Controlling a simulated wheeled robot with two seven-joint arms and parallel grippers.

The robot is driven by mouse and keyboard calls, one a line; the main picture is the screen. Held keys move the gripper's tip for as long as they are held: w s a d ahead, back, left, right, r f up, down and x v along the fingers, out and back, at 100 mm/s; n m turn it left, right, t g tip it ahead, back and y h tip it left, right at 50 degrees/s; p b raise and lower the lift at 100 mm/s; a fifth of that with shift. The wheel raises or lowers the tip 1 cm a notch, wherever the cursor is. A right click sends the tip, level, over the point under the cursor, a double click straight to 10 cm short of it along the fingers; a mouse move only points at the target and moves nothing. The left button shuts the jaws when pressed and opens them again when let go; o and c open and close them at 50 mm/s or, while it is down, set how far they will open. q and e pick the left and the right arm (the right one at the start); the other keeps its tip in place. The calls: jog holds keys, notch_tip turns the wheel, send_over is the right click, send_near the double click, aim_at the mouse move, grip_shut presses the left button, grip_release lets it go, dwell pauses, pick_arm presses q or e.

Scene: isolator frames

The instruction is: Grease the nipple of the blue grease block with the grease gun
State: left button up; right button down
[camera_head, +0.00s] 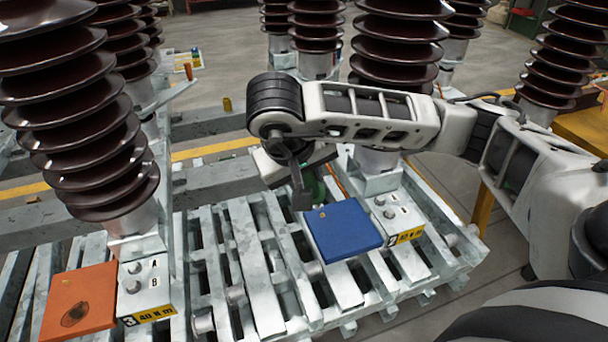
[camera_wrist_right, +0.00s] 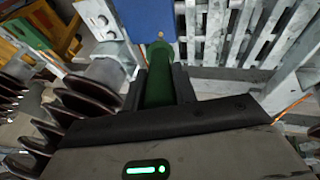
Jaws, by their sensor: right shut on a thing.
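The blue grease block (camera_head: 345,232) lies on the metal slatted frame in the middle of the head view. A small brass-coloured nipple (camera_head: 322,214) stands near its far left corner. My right gripper (camera_head: 307,193) is just beyond that corner, shut on the green grease gun (camera_wrist_right: 158,88). Only a bit of green shows beside the fingers in the head view. In the right wrist view the gun points toward the blue block (camera_wrist_right: 148,12), and the nipple (camera_wrist_right: 161,36) shows just past its tip. I cannot tell whether they touch. My left gripper is not in view.
An orange block (camera_head: 75,305) with a dark patch lies at the lower left, beside a pale box (camera_head: 145,285). Another pale box (camera_head: 397,215) adjoins the blue block's right. Tall brown ribbed insulators (camera_head: 85,130) stand around the slatted frame (camera_head: 240,240).

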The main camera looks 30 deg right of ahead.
jog(key=shift+b+x, duration=0.85)
jog(key=shift+x, duration=0.2)
jog(key=shift+w+d+f+b, duration=0.1)
jog(key=shift+d+f+b, duration=0.1)
jog(key=shift+f+b, duration=0.35)
jog(key=shift+w+d+f+b, duration=0.1)
jog(key=shift+d+f+b, duration=0.05)
jog(key=shift+f+b, duration=0.2)
jog(key=shift+r, duration=0.15)
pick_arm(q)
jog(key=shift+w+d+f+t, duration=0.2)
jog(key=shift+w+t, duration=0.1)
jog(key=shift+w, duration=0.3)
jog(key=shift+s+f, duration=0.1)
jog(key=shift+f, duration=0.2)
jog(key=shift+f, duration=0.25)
